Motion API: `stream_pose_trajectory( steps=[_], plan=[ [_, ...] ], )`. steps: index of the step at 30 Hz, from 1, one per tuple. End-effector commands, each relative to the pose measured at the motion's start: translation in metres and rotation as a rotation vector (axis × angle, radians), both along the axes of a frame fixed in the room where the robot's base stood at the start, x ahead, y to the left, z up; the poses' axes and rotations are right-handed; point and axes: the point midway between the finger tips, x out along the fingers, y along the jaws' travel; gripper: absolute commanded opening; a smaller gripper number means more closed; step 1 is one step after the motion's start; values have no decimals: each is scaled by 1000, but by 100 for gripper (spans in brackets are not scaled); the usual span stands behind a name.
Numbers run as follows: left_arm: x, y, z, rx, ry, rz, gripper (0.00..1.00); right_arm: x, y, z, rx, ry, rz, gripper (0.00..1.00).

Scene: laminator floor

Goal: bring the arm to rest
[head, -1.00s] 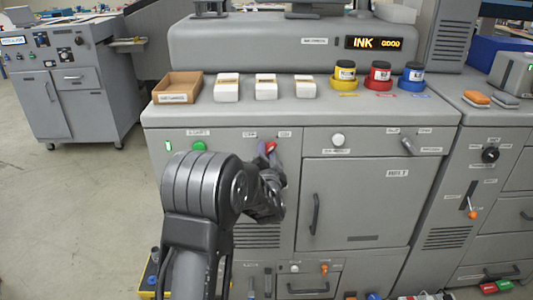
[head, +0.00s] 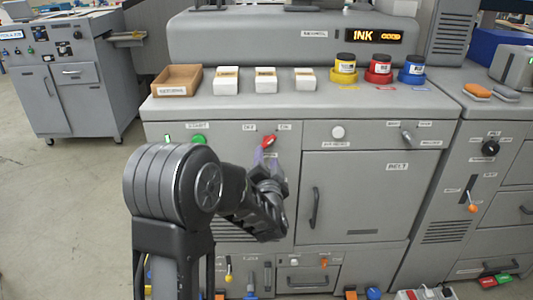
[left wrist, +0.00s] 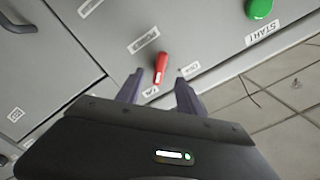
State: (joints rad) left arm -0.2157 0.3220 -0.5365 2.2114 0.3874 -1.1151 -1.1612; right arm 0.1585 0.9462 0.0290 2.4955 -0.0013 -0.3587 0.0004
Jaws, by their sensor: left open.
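My left arm comes up in the lower middle of the head view, in front of the grey machine (head: 255,190). My left gripper (head: 265,160) points at the machine front, just below a red switch handle (head: 268,141). The green start button (left wrist: 259,8) also shows there, and in the head view (head: 199,140). My right gripper is not in view.
A cardboard tray (head: 178,80), several white boxes and the yellow, red and blue ink pots (head: 378,70) stand on the machine top. A door handle (head: 315,208) sticks out right of my arm. Open floor (head: 65,210) lies to the left.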

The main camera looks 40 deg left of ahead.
Motion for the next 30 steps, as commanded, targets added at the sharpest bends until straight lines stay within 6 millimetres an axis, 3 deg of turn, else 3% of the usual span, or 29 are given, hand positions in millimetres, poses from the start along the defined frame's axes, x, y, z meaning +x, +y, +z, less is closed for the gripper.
stream_pose_trajectory(
  steps=[23, 26, 30],
  plan=[
    [-4, -5, -3, -56, -26, -6, 44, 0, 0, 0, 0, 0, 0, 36],
    [1, -14, -18, -185, -47, -40, 44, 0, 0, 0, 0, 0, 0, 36],
    [9, -71, -73, -464, 2, -152, 44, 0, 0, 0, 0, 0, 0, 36]
  ],
)
